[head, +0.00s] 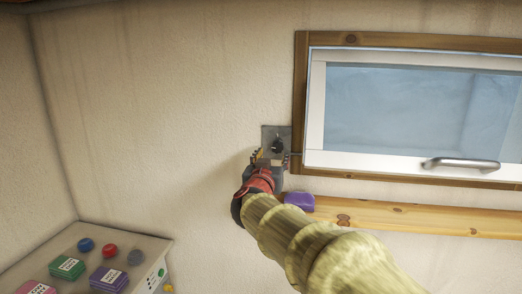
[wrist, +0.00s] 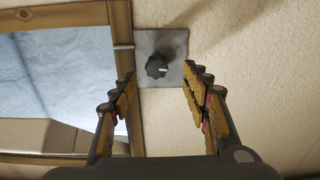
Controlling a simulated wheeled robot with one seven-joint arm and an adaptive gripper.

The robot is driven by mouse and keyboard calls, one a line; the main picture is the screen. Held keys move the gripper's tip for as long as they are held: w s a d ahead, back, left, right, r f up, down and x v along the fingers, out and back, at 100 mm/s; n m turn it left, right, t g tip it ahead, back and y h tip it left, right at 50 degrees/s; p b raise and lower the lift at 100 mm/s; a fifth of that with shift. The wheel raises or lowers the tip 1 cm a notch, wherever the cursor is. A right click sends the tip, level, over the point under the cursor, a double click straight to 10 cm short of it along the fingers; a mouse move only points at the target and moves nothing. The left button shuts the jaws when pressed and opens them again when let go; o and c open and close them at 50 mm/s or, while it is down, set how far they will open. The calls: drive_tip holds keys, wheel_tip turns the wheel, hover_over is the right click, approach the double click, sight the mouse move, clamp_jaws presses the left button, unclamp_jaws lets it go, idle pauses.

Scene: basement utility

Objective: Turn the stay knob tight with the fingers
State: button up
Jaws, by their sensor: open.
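The stay knob (wrist: 157,66) is dark, with a lobed edge and a pale mark on its face. It sits on a grey metal plate (wrist: 172,46) on the wall beside the window frame. In the head view the knob (head: 277,145) shows just above my gripper (head: 271,158). In the wrist view my gripper (wrist: 157,87) is open, with one finger on each side of the knob's line and clear space between them. The fingers appear apart from the knob. A thin stay rod (head: 296,154) runs from the plate towards the window (head: 415,110).
The wooden window frame (head: 300,95) stands close to the right of the plate in the head view. A wooden sill (head: 420,217) with a purple object (head: 300,201) lies below. A pale panel (head: 130,250) with coloured items stands at lower left. The wall left of the plate is bare.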

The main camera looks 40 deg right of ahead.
sight(277, 149)
drive_tip(key=shift+n, duration=0.3)
drive_tip(key=x, duration=0.8)
drive_tip(key=shift+s+d+r, duration=0.15)
drive_tip(key=shift+d, duration=0.1)
drive_tip(key=shift+c, duration=0.9)
drive_tip(key=c, duration=1)
